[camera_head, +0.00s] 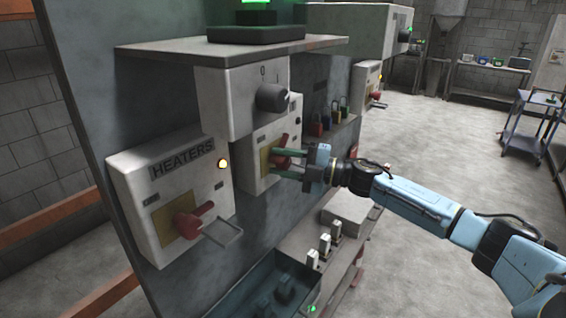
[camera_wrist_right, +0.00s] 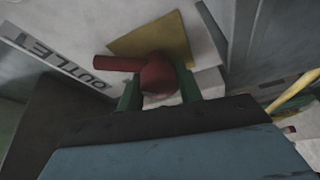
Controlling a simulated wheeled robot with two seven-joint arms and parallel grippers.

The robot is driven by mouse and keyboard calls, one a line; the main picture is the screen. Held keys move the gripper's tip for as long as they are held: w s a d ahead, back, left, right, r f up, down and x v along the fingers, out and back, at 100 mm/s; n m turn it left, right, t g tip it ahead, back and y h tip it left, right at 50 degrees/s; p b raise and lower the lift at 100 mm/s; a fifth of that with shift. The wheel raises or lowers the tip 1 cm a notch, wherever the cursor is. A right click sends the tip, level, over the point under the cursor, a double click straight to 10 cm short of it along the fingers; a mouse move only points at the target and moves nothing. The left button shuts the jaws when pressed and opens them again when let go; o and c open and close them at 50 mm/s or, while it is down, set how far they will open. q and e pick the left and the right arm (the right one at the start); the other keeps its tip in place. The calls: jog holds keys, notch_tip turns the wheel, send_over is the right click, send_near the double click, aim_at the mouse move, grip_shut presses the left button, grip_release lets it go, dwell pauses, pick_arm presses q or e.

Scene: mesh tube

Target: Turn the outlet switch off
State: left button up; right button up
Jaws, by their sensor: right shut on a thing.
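The outlet switch box (camera_head: 263,155) is a pale box on the grey panel, and the word OUTLET (camera_wrist_right: 62,68) shows on it in the right wrist view. Its red rotary handle (camera_wrist_right: 152,72) sits on a yellow plate (camera_wrist_right: 178,36); in the head view the handle (camera_head: 281,147) is partly hidden by my gripper. My right gripper (camera_head: 285,163) has its green fingers on either side of the handle's hub and is shut on it. The handle's lever points left in the wrist view. My left gripper is not in view.
The HEATERS box (camera_head: 170,195) with a red handle and wire loop stands to the left. A box with a dark knob (camera_head: 271,98) is just above the outlet box. Several coloured padlocks (camera_head: 330,115) hang at the right. A dark tray (camera_head: 262,287) lies below. A cart (camera_head: 530,122) stands far right.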

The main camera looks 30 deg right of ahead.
jog(key=n+g+h, duration=0.1)
jog(key=n, duration=0.2)
jog(key=shift+n+p, duration=0.3)
jog(key=shift+p, duration=0.1)
jog(key=shift+f+n+g+h+p, duration=0.1)
jog(key=shift+n+g+h+p, duration=0.2)
jog(key=shift+n+h+p, duration=0.8)
jog(key=shift+f+n+y+b, duration=0.1)
jog(key=shift+n+y+b, duration=0.3)
jog(key=shift+n, duration=0.2)
jog(key=o, duration=1)
jog(key=shift+b+v, duration=1.4)
jog(key=shift+v, duration=5.25)
